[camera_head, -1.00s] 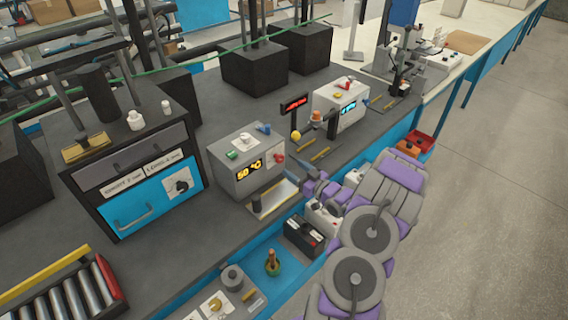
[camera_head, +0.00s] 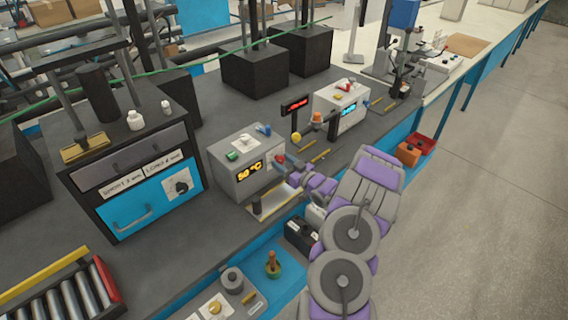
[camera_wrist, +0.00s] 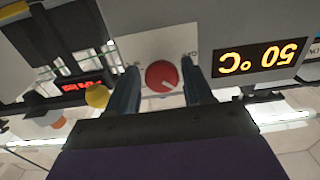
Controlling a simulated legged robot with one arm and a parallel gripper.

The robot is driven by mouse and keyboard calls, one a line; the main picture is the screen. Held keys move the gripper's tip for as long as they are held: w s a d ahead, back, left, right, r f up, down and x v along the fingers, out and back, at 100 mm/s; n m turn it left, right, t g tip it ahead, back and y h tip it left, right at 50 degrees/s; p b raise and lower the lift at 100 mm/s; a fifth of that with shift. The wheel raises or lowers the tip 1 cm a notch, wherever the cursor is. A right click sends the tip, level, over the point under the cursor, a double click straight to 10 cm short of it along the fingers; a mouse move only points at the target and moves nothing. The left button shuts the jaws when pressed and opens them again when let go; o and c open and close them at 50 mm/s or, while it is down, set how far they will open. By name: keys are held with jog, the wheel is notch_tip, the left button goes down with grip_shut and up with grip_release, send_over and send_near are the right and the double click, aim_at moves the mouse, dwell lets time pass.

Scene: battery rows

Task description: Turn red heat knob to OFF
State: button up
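The red heat knob (camera_wrist: 162,75) sits on a light plate on the front of a grey box (camera_head: 231,176). In the wrist view my gripper (camera_wrist: 161,84) is open, with one dark finger on each side of the knob. A gap shows between the knob and each finger. The white mark on the knob points toward the lower right of that view. The box's display (camera_wrist: 260,58) reads 50 °C and appears upside down there. In the head view the knob (camera_head: 280,159) shows just beyond my gripper (camera_head: 291,168).
A yellow button (camera_head: 296,138) and a red-lit display (camera_head: 297,105) stand right of the box. A second white box (camera_head: 341,107) is further back. Black and white battery-like blocks lie below my arm. A blue-fronted cabinet (camera_head: 136,206) stands left.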

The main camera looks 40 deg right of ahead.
jog(key=c, duration=0.7)
jog(key=shift+c, duration=0.2)
jog(key=shift+n, duration=0.4)
jog(key=n, duration=0.3)
jog(key=n+b, duration=0.2)
jog(key=n, duration=0.3)
jog(key=o, duration=1.1)
jog(key=shift+c, duration=0.2)
